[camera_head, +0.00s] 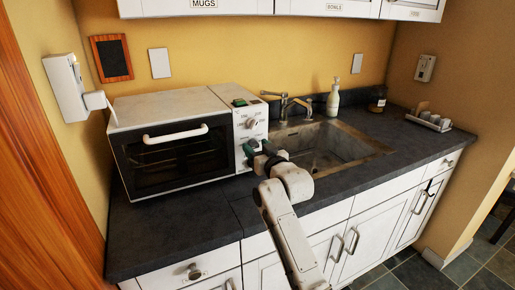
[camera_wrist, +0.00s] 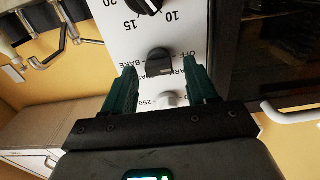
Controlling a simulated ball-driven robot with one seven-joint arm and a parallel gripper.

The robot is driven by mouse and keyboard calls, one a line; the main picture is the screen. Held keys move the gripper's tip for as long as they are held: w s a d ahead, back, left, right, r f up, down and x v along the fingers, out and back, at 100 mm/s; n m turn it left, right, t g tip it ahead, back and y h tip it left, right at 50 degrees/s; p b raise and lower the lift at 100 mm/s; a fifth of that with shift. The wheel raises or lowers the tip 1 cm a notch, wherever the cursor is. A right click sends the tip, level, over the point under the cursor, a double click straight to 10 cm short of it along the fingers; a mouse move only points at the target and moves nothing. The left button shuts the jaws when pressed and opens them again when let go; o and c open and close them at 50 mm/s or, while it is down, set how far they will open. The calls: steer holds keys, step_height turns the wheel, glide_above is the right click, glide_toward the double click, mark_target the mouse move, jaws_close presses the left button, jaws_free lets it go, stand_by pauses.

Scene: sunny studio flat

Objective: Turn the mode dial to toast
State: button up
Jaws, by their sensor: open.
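The white toaster oven (camera_head: 212,102) stands on the dark counter, its control panel on its right side. In the wrist view, which is upside down, the mode dial (camera_wrist: 158,62) is a dark knob with OFF, BAKE and a partly hidden WARM printed around it. I cannot read its setting, and the toast mark is not legible. My gripper (camera_wrist: 160,72) is open, its green fingers on either side of the dial; contact is not clear. In the head view my gripper (camera_head: 258,151) is at the panel's lower part and hides some of it.
A numbered timer knob (camera_wrist: 150,4) and a light knob marked 250 (camera_wrist: 168,99) sit on either side of the mode dial. The oven door handle (camera_head: 176,134) is to the panel's left. A sink (camera_head: 325,148) and faucet (camera_head: 290,106) are to the right.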

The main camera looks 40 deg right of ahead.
steer(key=c, duration=1.1)
steer(key=shift+o, duration=0.2)
steer(key=shift+m, duration=0.3)
steer(key=m+p, duration=0.1)
steer(key=m, duration=0.4)
steer(key=shift+d+p, duration=0.1)
steer(key=shift+p, duration=0.2)
steer(key=m+p, duration=0.2)
steer(key=m, duration=0.4)
steer(key=shift+d+m+p, duration=0.1)
steer(key=shift+m+p, duration=0.2)
steer(key=shift+p, duration=0.05)
steer(key=m+p, duration=0.4)
steer(key=m, duration=0.2)
steer(key=shift+s+f, duration=0.1)
steer(key=shift+f, duration=0.05)
steer(key=m+p, duration=0.2)
steer(key=m, duration=0.1)
steer(key=m+p, duration=0.1)
steer(key=m, duration=0.1)
steer(key=shift+d+f, duration=0.1)
steer(key=shift+f, duration=0.15)
steer(key=shift+f+m, duration=0.1)
steer(key=shift+m, duration=0.3)
